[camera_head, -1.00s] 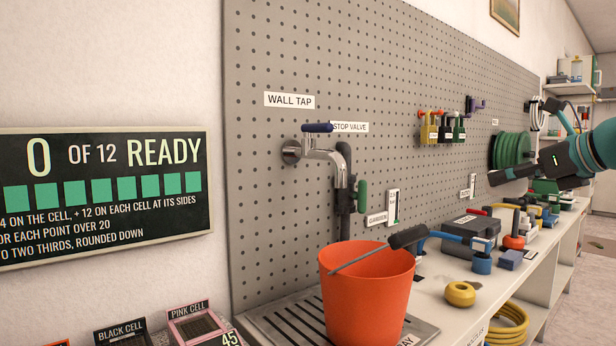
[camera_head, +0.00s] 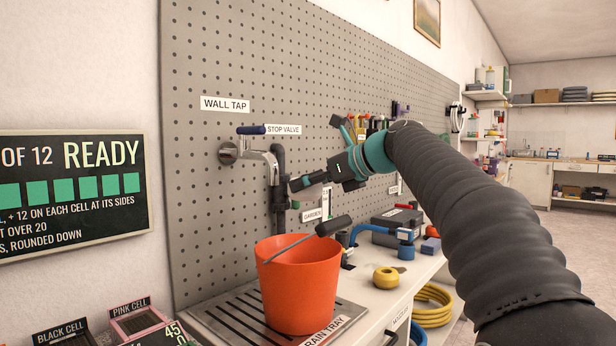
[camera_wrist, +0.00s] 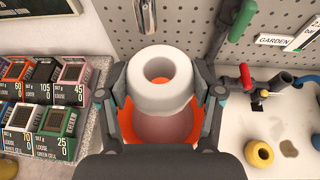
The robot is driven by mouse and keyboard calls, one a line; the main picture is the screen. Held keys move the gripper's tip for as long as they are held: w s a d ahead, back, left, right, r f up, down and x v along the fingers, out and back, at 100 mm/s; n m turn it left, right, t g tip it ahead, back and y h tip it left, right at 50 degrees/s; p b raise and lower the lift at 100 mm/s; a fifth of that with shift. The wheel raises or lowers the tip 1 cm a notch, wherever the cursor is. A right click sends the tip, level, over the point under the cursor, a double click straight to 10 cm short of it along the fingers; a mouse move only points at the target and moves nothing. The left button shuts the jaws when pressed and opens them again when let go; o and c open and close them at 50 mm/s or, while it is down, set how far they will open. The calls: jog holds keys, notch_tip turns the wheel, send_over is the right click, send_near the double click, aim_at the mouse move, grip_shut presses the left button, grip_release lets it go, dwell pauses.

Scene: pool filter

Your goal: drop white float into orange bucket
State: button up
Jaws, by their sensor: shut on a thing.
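The white float (camera_wrist: 160,100) is a thick ring with a round hole, seen in the wrist view. My gripper (camera_wrist: 162,84) is shut on it, with a finger on each side. The orange bucket (camera_wrist: 127,122) shows behind and below the float in the wrist view. In the head view the orange bucket (camera_head: 300,292) stands upright on the drain tray, and my gripper (camera_head: 298,184) is above its rim, beside the stop valve pipe. The float cannot be made out in the head view.
The wall tap (camera_head: 262,158) and dark pipe (camera_head: 279,195) stand close behind the bucket. A handle with a dark grip (camera_head: 333,226) crosses the bucket's rim. A yellow ring (camera_head: 386,278) lies on the bench to the right. Cell boxes (camera_wrist: 45,100) are at the left.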

aim_at(309, 199)
jog(key=shift+f+b, duration=1.8)
jog(key=shift+f, duration=0.1)
jog(key=o, duration=1.1)
jog(key=v, duration=1.2)
